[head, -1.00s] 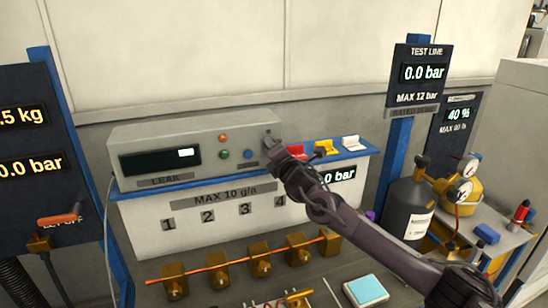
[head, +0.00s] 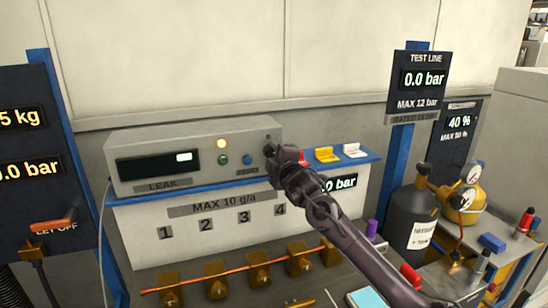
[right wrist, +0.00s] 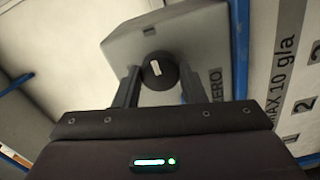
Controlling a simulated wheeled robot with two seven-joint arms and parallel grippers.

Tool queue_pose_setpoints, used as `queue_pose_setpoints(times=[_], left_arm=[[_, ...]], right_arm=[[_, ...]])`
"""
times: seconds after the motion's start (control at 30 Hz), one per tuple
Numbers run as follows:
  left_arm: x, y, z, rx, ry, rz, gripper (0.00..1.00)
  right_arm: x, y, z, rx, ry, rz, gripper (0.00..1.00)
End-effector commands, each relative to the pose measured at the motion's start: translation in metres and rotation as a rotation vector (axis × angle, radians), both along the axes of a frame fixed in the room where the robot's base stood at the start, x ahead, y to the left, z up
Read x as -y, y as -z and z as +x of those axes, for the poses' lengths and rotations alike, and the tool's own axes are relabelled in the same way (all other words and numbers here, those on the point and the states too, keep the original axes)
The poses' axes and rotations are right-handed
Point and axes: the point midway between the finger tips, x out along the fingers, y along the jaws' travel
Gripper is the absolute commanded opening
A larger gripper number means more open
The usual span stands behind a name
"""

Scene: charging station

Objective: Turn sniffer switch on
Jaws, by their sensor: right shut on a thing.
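The grey leak detector box (head: 205,155), with a dark display and several round lamps, stands on the blue-edged shelf. Its round black switch knob (right wrist: 160,72), with a pale mark on it, shows between my right fingers in the right wrist view. My right gripper (right wrist: 159,82) is shut on this knob at the box's right end, near the "ZERO" label. In the head view my right gripper (head: 270,150) hides the knob. The upper lamp (head: 222,144) glows pale yellow. My left gripper is not in view.
Yellow (head: 326,154) and white (head: 354,149) blocks sit on the shelf right of my gripper. Brass fittings (head: 258,270) on a copper pipe lie below. A dark bottle (head: 410,225) and gauges stand at the right.

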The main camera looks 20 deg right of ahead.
Motion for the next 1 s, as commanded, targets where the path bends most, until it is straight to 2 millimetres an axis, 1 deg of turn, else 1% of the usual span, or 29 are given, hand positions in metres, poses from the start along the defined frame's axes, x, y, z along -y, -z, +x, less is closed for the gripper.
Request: queue_pose_setpoints(times=[0.27,0.67,0.7,0.83,1.0], left_arm=[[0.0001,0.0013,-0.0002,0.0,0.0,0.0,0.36],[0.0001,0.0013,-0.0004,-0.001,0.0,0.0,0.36],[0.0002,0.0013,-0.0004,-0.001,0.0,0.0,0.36],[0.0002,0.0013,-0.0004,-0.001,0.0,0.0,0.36],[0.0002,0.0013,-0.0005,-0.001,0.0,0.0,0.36]], right_arm=[[-0.0002,0.002,-0.0001,-0.006,0.0,0.052,0.14],[-0.0004,0.0021,0.0,-0.006,0.0,0.056,0.14],[-0.0004,0.0022,0.0,-0.006,0.0,0.056,0.42],[-0.0003,0.0016,0.0,-0.005,-0.001,0.055,0.59],[-0.0003,0.0008,0.0,-0.003,0.0,0.055,0.59]])
